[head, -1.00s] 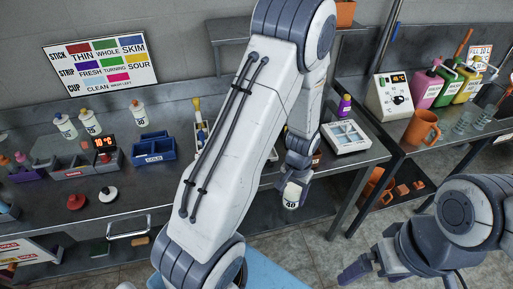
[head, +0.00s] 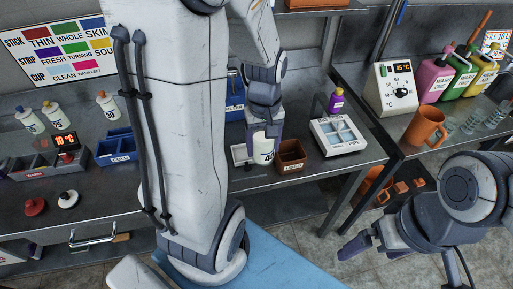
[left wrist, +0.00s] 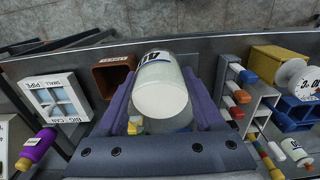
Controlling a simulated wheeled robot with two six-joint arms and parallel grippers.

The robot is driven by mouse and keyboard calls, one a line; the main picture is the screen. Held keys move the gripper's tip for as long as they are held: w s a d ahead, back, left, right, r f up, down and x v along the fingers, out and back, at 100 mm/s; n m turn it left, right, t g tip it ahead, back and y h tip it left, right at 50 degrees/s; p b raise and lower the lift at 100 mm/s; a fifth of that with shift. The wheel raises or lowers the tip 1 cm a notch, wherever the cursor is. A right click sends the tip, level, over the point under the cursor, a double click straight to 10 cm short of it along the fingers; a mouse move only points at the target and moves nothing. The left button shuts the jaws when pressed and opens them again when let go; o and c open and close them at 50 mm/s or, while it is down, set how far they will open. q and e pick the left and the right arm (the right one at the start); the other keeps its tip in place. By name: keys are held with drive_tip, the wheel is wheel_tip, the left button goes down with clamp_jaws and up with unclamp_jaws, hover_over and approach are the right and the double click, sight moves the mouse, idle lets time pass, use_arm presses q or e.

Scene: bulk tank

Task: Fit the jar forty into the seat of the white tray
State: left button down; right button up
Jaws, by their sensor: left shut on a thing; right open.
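The jar forty (head: 264,152), whitish with a dark "40" on its label, is held between the fingers of my left gripper (head: 264,132). In the left wrist view the jar (left wrist: 160,90) sits between the two purple fingers (left wrist: 160,125), its pale round end towards the camera. The white tray (head: 316,128), with a cross-shaped divider and pale bluish panes, lies to the right of the jar on the bench. It also shows in the left wrist view (left wrist: 30,91), at the left. My right gripper (head: 357,245) is open and empty, low at the right. Whether the jar touches the bench cannot be told.
A brown open box (head: 291,168) stands between the jar and the white tray. A purple bottle (head: 336,101) stands behind the tray. A small white-edged item (head: 240,153) is left of the jar. A blue bin (head: 118,159) is further left. An orange mug (head: 425,128) stands on the right bench.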

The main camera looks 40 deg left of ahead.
use_arm(q)
drive_tip(key=w+a+f, duration=0.1)
drive_tip(key=a+f, duration=0.1)
drive_tip(key=a, duration=0.1)
drive_tip(key=w+a+f+p, duration=0.1)
drive_tip(key=w+a+f, duration=0.1)
drive_tip(key=a, duration=0.2)
drive_tip(key=w+a+f, duration=0.1)
drive_tip(key=a+f, duration=0.1)
drive_tip(key=a, duration=0.1)
drive_tip(key=shift+w+a+f+p, duration=0.15)
drive_tip(key=shift+a+f+p, duration=0.05)
drive_tip(key=shift+f+p, duration=0.2)
wheel_tip(320, 180, down, 4)
drive_tip(key=shift+r+p, duration=0.25)
drive_tip(key=shift+p, duration=0.05)
drive_tip(key=shift+f, duration=0.2)
drive_tip(key=shift+f, duration=0.2)
unclamp_jaws()
drive_tip(key=shift+r, duration=0.15)
